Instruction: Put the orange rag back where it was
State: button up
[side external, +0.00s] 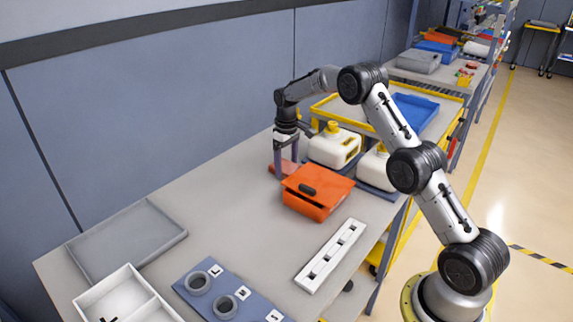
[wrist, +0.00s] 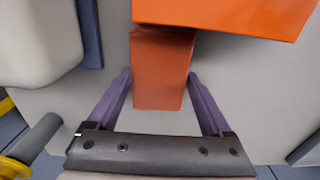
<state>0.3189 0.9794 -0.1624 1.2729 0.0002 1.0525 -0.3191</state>
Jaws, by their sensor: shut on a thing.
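The orange rag (side external: 277,169) looks like a small folded block at the far side of the table, next to the larger orange case (side external: 318,187). In the wrist view the rag (wrist: 160,75) lies between the two purple fingers of my gripper (wrist: 160,82), its far end close to or under the edge of the orange case (wrist: 230,14). My gripper (side external: 285,170) points down at table height and is shut on the rag. I cannot tell whether the rag is clear of the table. In the side view the fingers hide part of it.
Two white jugs (side external: 333,146) with yellow caps stand right of the gripper, one close by. A white slotted strip (side external: 330,256), a blue panel with rings (side external: 212,287), a grey tray (side external: 128,240) and a white divided tray (side external: 116,297) lie nearer. The table's middle left is clear.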

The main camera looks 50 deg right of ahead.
jog(key=shift+f, duration=0.1)
jog(key=o, duration=1.1)
